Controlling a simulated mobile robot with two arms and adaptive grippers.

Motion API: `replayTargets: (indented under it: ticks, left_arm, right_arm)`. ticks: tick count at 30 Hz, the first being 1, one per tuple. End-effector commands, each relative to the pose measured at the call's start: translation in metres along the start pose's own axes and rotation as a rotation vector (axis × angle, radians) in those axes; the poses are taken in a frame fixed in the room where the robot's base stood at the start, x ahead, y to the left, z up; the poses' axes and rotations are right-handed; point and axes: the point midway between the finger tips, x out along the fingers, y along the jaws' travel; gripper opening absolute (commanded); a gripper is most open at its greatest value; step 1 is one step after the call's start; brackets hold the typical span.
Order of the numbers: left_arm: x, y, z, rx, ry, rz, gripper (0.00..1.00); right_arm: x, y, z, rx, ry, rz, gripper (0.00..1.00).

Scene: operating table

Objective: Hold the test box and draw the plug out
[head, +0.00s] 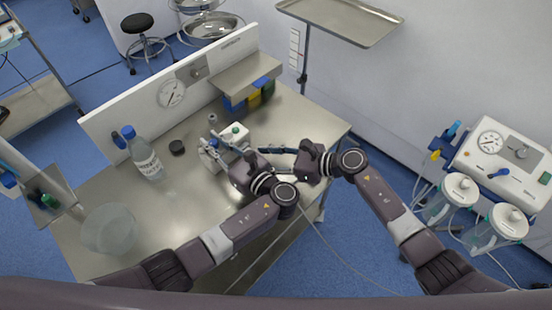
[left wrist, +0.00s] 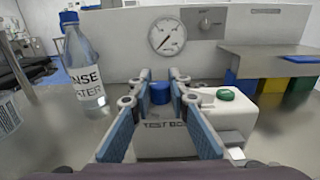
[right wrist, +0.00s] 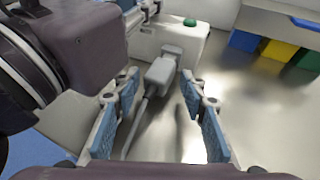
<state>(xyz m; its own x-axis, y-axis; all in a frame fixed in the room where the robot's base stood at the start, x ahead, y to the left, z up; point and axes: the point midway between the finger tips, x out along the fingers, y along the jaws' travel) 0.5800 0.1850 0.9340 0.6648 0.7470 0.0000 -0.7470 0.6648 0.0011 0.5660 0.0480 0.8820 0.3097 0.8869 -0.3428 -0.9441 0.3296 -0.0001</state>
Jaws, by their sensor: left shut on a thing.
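The white test box (head: 235,134), with a green button on top, stands on the steel table. In the left wrist view its lettered front (left wrist: 165,140) and a blue knob (left wrist: 160,93) lie between my left fingers. My left gripper (left wrist: 160,85) is shut on the box. The pale plug (right wrist: 160,74) sits at the box's side socket in the right wrist view, its cable running down to the left. My right gripper (right wrist: 160,88) is open, with its fingers on either side of the plug and cable, apart from the plug. My wrists partly hide the plug in the head view.
A clear bowl (head: 110,229) is at the table's near left. A panel with a gauge (head: 171,93) and coloured bins (head: 236,103) stand behind. My arms are close together.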

Motion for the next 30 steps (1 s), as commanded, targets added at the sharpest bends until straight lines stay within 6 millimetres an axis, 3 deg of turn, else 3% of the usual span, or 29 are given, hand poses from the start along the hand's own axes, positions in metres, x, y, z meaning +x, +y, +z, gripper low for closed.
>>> replayTargets:
  ticks: [11, 21, 26, 27, 30]
  left_arm:
    - [0.0004, 0.0, 0.0001, 0.0, 0.0, 0.0, 0.0]
    - [0.0003, -0.0001, 0.0001, 0.0, 0.0, 0.0, 0.0]
    - [0.0002, -0.0003, 0.0002, 0.0, 0.0, -0.001, 0.0]
    - [0.0001, -0.0004, 0.0002, 0.0, 0.0, -0.001, 0.0]
    - [0.0, -0.0005, 0.0002, 0.0, 0.0, -0.001, 0.0]
  right_arm:
    - [0.0069, 0.0005, -0.0003, -0.001, 0.001, 0.001, 0.39]
    - [0.0069, 0.0008, -0.0001, 0.0, 0.0, 0.002, 0.05]
    - [0.0072, 0.0014, 0.0001, 0.0, 0.0, 0.003, 0.04]
    - [0.0072, 0.0016, 0.0001, 0.0, 0.0, 0.003, 0.24]
    - [0.0074, 0.0019, 0.0003, 0.0, 0.0, 0.004, 0.13]
